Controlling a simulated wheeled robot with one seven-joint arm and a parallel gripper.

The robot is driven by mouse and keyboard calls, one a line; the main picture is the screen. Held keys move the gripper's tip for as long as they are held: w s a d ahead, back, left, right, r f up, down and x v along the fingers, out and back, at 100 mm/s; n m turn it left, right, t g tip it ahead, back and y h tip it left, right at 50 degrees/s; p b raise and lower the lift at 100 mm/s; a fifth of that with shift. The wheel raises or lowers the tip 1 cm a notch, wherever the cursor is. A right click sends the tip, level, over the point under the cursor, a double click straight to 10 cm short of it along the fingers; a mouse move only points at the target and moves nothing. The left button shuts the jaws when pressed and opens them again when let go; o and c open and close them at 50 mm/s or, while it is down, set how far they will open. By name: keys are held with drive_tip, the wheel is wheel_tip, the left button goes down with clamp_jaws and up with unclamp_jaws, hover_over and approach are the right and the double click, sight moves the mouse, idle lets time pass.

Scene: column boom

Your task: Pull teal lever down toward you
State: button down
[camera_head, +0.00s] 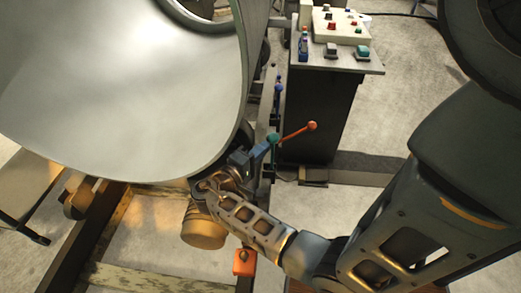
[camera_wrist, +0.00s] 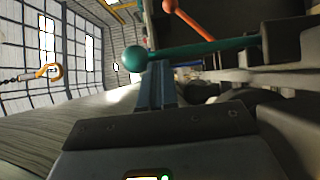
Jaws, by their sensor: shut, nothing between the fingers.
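The teal lever shows in the wrist view (camera_wrist: 200,50) as a rod with a round knob at its left end. In the head view its teal knob (camera_head: 272,138) sits at the tip of my gripper (camera_head: 262,149). My gripper is shut with nothing between its blue fingers. In the wrist view the fingertips (camera_wrist: 157,68) end right at the teal rod, close beside the knob. They look very near or touching; I cannot tell which. Much of the lever is hidden in the head view.
An orange-red lever (camera_head: 298,132) stands just right of the teal one, with a blue-knobbed lever (camera_head: 277,88) behind. A control box with buttons (camera_head: 325,55) stands at the back. A large grey curved shell (camera_head: 130,90) fills the left. An orange hook (camera_wrist: 50,71) hangs in the wrist view.

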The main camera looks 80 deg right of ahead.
drive_tip(key=shift+s, duration=0.15)
drive_tip(key=shift+s+r+m, duration=0.1)
drive_tip(key=shift+s+m, duration=0.15)
drive_tip(key=shift+m, duration=0.05)
drive_tip(key=shift+s, duration=0.1)
drive_tip(key=s+f+m+t+y, duration=0.3)
drive_tip(key=s+m, duration=0.3)
drive_tip(key=s, duration=0.4)
drive_tip(key=shift+s+d+m+t+y+b, duration=0.3)
drive_tip(key=shift+s+d+t, duration=0.15)
drive_tip(key=shift+t, duration=0.45)
drive_tip(key=shift+a, duration=0.1)
